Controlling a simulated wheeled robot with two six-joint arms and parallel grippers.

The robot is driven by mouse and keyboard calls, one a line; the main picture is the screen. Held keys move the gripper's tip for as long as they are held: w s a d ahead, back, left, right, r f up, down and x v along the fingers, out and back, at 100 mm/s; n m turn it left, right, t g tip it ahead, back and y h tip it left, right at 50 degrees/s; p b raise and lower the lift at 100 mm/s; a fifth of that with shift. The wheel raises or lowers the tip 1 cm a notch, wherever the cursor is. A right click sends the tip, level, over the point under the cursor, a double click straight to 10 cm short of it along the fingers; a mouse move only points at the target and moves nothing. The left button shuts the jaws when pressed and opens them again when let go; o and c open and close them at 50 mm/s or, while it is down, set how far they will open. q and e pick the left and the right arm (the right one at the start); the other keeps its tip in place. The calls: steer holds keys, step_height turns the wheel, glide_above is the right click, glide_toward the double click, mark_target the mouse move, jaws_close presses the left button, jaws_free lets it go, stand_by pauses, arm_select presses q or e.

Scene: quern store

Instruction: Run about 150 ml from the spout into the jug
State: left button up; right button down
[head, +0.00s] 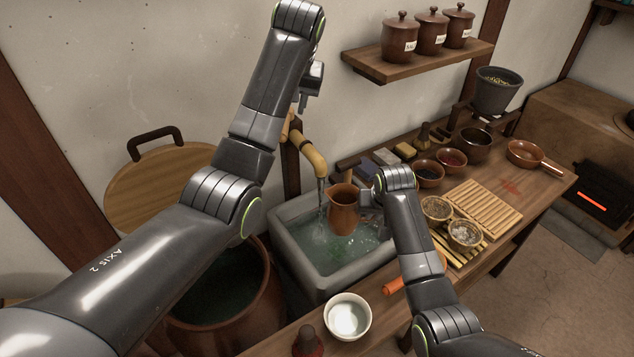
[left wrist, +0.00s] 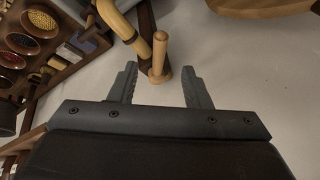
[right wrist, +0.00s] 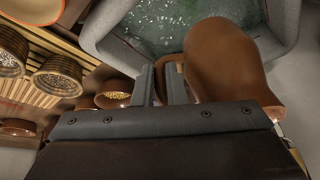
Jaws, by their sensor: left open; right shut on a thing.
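A wooden spout (head: 308,155) on the wall runs a thin stream of water (head: 321,200) into the grey stone basin (head: 287,228). The brown jug (head: 343,212) is roughly upright over the basin, just right of the stream; the stream appears to pass outside its rim. My right gripper (right wrist: 165,85) is shut on the jug's handle (right wrist: 172,68), with the jug body (right wrist: 225,60) beside it. The water level inside the jug cannot be seen. My left gripper (left wrist: 158,85) is open, with the upright wooden tap peg (left wrist: 158,55) between its fingers, apart from both.
A white bowl (head: 348,316) stands in front of the basin. Small bowls (head: 436,208) and a slatted rack (head: 484,207) crowd the bench to the right. A large vat (head: 265,305) and round wooden lid (head: 150,185) are at left. A shelf (head: 420,62) holds lidded jars.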

arm_select(q)
steer(key=w+f+n+t+h, duration=0.4)
steer(key=f+n+t+h, duration=0.2)
steer(key=f+t+h, duration=0.1)
steer(key=s+a+f+n+t+y, duration=0.1)
steer(key=s+a+f+n+t, duration=0.2)
steer(key=s+a, duration=0.3)
steer(key=shift+d+x, duration=0.15)
steer(key=shift+x, duration=1.55)
steer(key=shift+d+x, duration=0.15)
steer(key=shift+x, duration=1.6)
steer(key=shift+d+x, duration=0.2)
steer(key=shift+x, duration=1.5)
steer(key=shift+s, duration=0.1)
jaws_close()
